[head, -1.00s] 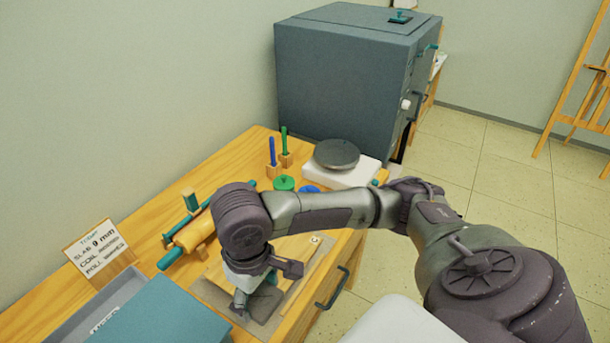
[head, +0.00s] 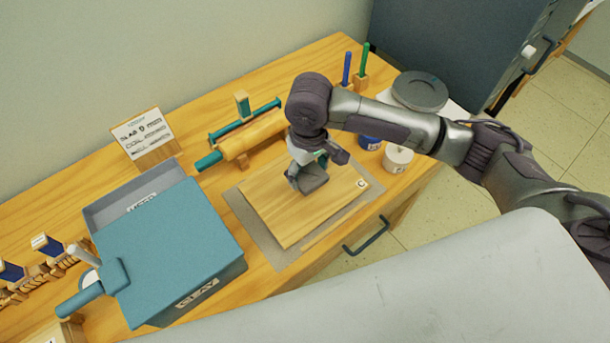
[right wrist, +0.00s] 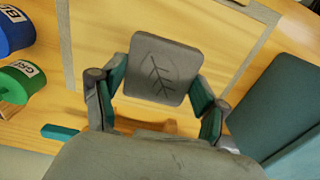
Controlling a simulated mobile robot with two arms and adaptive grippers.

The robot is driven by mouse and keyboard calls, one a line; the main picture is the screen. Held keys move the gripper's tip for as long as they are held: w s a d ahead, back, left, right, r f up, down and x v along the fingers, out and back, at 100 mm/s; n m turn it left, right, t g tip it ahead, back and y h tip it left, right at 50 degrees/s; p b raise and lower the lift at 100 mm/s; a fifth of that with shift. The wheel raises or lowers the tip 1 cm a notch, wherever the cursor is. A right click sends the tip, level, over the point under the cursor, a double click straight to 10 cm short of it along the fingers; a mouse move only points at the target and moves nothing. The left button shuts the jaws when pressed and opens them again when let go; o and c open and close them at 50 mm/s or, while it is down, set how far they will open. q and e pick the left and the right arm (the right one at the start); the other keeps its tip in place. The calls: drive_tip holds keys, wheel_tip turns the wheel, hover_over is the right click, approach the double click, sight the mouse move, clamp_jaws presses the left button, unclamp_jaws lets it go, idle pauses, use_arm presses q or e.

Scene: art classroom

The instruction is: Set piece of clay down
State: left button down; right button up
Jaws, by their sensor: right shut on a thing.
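A flat grey piece of clay (head: 314,181) with rounded corners is in the fingers of my right gripper (head: 303,172), over the wooden board. In the right wrist view the clay (right wrist: 160,62) shows a leaf-like pattern on its face, with a finger of the right gripper (right wrist: 160,88) on each side. The board (head: 275,215) lies on a grey mat (head: 258,237) on the wooden table. Whether the clay touches the board or hangs just above it, I cannot tell. My left gripper is out of view.
A teal box labelled CLAY (head: 165,250) stands left of the board. A rolling pin (head: 250,135) lies behind it. A round grey wheel (head: 420,91), a white cup (head: 397,158) and a blue pot (head: 369,143) are to the right. A sign (head: 143,135) stands behind. The board's left part is clear.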

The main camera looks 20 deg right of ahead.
sight(304, 179)
drive_tip(key=shift+w+a+f, duration=0.25)
drive_tip(key=shift+w+f, duration=0.2)
drive_tip(key=shift+w, duration=0.25)
drive_tip(key=shift+f, duration=2)
drive_tip(key=o, duration=1.3)
drive_tip(key=shift+f, duration=0.15)
drive_tip(key=shift+c, duration=0.2)
wheel_tip(304, 179, up, 12)
drive_tip(key=shift+r, duration=0.2)
